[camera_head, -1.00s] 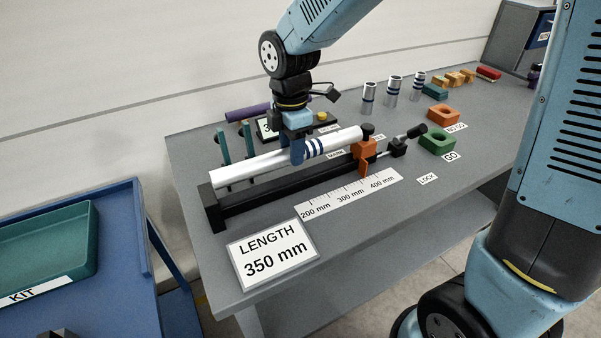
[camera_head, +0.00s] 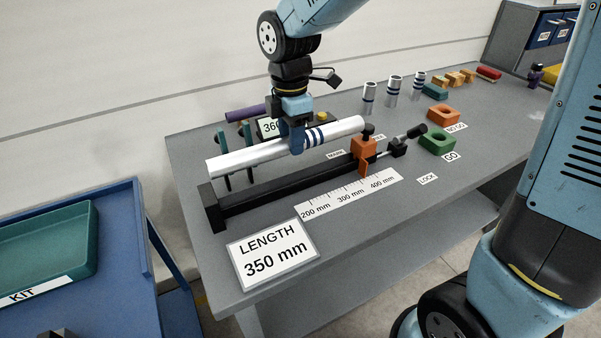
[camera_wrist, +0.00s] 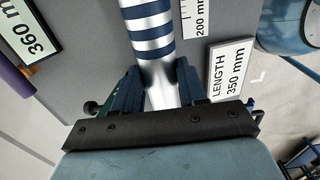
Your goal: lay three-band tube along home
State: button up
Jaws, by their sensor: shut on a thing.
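The three-band tube (camera_head: 240,156) is a long silver tube with three dark blue bands right of its middle. My gripper (camera_head: 297,146) is shut on it just left of the bands and holds it above the table. The tube slants from lower left to upper right, above and behind the black measuring channel (camera_head: 270,193). In the wrist view the banded tube (camera_wrist: 150,32) runs between the jaws of my gripper (camera_wrist: 152,88). Two dark green posts (camera_head: 221,143) stand behind the tube's left part; the tube hides part of them. No place marked home is readable.
An orange stop (camera_head: 362,148) and black lever (camera_head: 410,135) stand at the channel's right. A display reading 360 (camera_head: 268,127) and a purple tube (camera_head: 243,114) lie behind. Several short banded tubes (camera_head: 393,88) stand farther back. The LENGTH 350 mm card (camera_head: 273,253) is in front.

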jog(key=shift+r, duration=0.1)
jog(key=shift+r, duration=3.95)
